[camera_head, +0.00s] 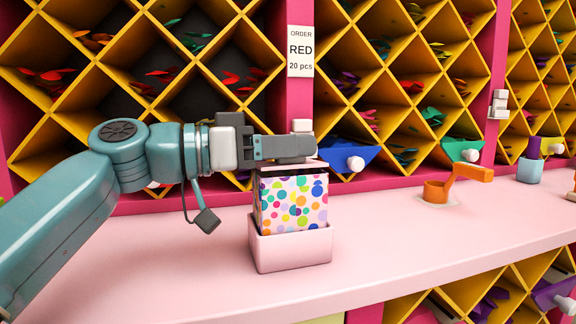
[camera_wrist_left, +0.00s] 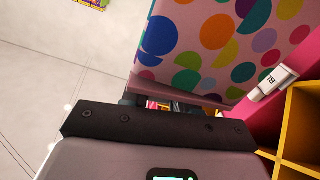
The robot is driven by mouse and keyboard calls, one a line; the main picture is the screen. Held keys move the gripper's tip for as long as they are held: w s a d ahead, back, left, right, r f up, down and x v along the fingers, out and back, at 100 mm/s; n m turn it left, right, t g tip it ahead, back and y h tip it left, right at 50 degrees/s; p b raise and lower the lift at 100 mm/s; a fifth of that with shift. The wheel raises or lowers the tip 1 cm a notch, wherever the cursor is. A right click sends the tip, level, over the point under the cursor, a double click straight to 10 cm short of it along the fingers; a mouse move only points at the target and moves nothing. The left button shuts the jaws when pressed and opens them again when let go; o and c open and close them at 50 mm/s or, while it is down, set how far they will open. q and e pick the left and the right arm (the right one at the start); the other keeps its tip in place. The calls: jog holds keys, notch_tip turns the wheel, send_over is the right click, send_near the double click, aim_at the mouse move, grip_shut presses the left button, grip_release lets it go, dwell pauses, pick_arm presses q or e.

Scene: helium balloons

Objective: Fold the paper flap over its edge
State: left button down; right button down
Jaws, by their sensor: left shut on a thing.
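A polka-dot paper box (camera_head: 290,205) stands upright in a pink open holder (camera_head: 290,250) on the counter. At its top edge a thin pale pink paper flap (camera_head: 318,166) shows, and my left gripper (camera_head: 303,146) is right above it, shut on the flap. The fingers hide most of the flap, so its fold angle is hard to tell. In the left wrist view the dotted paper (camera_wrist_left: 225,45) fills the upper right, close beyond the dark gripper body; the fingertips are hidden there. My right gripper is in neither view.
A pink counter (camera_head: 400,245) is clear to the right of the holder. An orange tool (camera_head: 455,182) and a blue-grey cup (camera_head: 530,170) stand at its back.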

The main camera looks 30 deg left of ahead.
pick_arm(q)
jog(key=shift+s+d+f+m+b, duration=0.2)
jog(key=shift+f+m+b, duration=0.3)
jog(key=shift+m+b, duration=0.6)
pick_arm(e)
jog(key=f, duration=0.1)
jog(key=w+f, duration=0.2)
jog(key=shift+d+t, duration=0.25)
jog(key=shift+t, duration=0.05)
pick_arm(q)
jog(key=shift+d+f, duration=0.1)
jog(key=c, duration=0.9)
grip_release()
jog(key=shift+w, duration=0.1)
jog(key=shift+r, duration=0.2)
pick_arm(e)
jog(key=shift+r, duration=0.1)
